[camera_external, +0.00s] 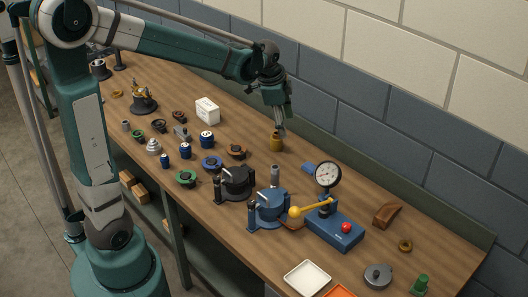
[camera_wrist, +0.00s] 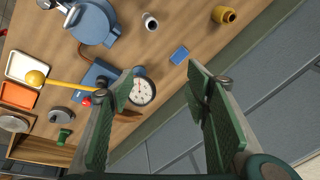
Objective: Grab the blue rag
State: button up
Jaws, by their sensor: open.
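The blue rag (camera_external: 309,167) shows as a small flat blue piece on the wooden bench, left of the dial gauge, which hides part of it. In the wrist view the rag (camera_wrist: 179,55) lies flat as a small blue rectangle, beyond the fingertips and roughly between their lines. My gripper (camera_external: 281,130) is up above the bench near the back wall, pointing down, to the upper left of the rag. In the wrist view its two green-padded fingers (camera_wrist: 165,85) are wide apart with nothing between them.
A brass cylinder (camera_external: 276,143) and a grey cylinder (camera_external: 275,175) stand near the rag. The dial gauge (camera_external: 328,176) rises from a blue base (camera_external: 335,232) with a yellow-knobbed lever (camera_external: 296,212). A brown curved piece (camera_external: 387,215) lies to the right. The back ledge (camera_external: 400,195) borders the bench.

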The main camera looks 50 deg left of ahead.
jog(key=w+f+m+g, duration=0.1)
jog(key=w+f+m, duration=0.3)
jog(key=w+f, duration=0.5)
jog(key=m+g+p, duration=0.2)
jog(key=m, duration=0.2)
send_over(310, 166)
notch_tip(310, 166, down, 13)
jog(key=shift+d, duration=0.15)
jog(key=shift+f, duration=1.3)
jog(key=shift+f+p, duration=0.35)
jog(key=shift+f, duration=2.25)
